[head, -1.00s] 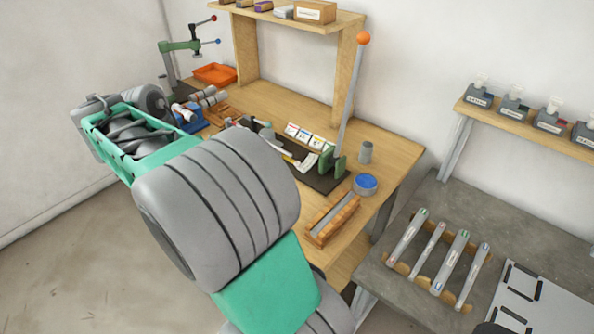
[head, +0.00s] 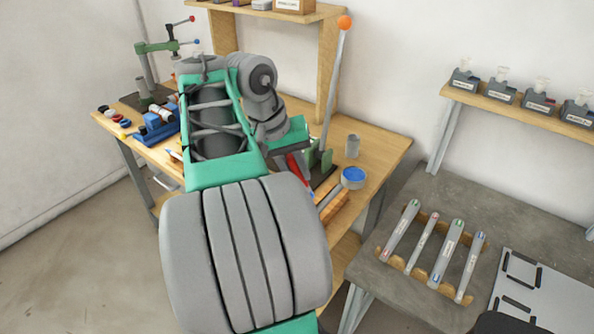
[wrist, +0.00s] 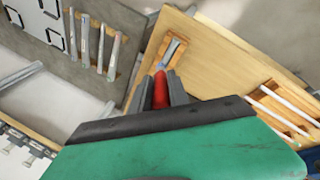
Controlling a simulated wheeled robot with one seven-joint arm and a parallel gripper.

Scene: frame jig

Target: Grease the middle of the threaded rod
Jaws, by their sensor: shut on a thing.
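My gripper (wrist: 162,95) is shut on a red-handled tool (wrist: 160,88) in the wrist view. The tool's far end, bluish grey, points toward a wooden holder with a grey channel (wrist: 170,52); I cannot tell whether they touch. In the head view, the red-handled tool (head: 298,172) shows at my gripper, above the right part of the wooden bench. The wooden holder (head: 336,208) lies just beyond it, partly hidden. A round tin with a blue top (head: 353,178) stands to the right of the tool. I cannot clearly make out a threaded rod; my arm hides much of the bench.
A tall lever with an orange knob (head: 345,24) rises behind my gripper. A grey cup (head: 352,146) stands near the tin. A rack of several labelled rods (head: 432,250) sits on the grey table at right.

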